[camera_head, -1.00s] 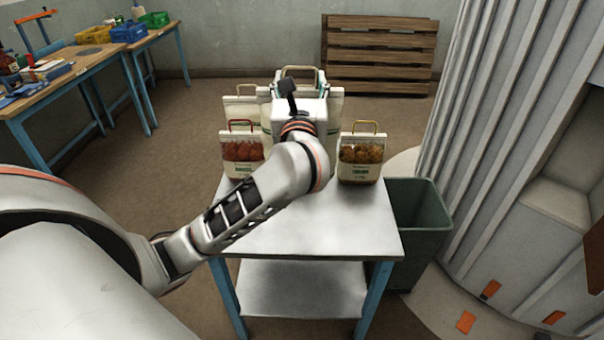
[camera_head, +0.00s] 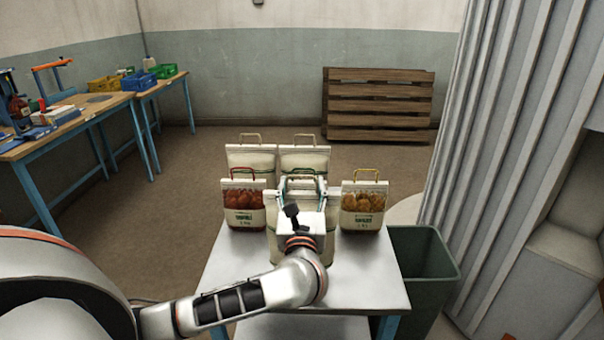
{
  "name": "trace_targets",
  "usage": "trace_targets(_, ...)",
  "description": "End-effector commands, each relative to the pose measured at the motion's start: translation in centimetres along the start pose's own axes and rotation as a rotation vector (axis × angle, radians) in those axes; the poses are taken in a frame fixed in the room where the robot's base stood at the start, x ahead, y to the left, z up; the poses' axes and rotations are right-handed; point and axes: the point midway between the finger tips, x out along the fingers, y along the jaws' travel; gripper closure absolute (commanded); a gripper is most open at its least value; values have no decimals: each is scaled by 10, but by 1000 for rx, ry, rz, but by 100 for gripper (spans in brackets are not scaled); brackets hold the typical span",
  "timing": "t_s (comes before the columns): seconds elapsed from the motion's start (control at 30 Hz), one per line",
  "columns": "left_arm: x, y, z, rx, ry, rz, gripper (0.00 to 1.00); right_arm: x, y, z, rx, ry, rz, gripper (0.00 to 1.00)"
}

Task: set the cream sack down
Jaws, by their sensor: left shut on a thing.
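My left gripper (camera_head: 302,182) is shut on the top of a cream sack (camera_head: 331,217), at the middle of the metal-topped table (camera_head: 368,282). The sack looks upright, between a red-filled sack (camera_head: 243,205) on the left and an orange-filled sack (camera_head: 362,206) on the right, and a little nearer to me. My gripper and wrist hide most of its front and lower part. I cannot tell whether its base touches the table. My right gripper is out of view.
Two more pale sacks, left (camera_head: 250,157) and right (camera_head: 304,157), stand behind the held one. A dark green bin (camera_head: 425,262) is beside the table's right edge. The table's front right is bare. A wooden pallet (camera_head: 378,105) leans at the back wall.

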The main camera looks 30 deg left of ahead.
Motion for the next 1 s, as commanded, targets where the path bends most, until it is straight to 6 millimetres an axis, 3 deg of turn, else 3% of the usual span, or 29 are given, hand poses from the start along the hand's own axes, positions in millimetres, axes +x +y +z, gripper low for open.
trace_targets(0.23, 0, 0, -4, -3, -17, 1, 100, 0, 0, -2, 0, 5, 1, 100)
trace_targets(0.6, -5, 0, -40, -4, -17, 1, 100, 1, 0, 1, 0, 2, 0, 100)
trace_targets(1.0, -6, 0, -44, -5, -17, 1, 100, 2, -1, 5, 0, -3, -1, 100)
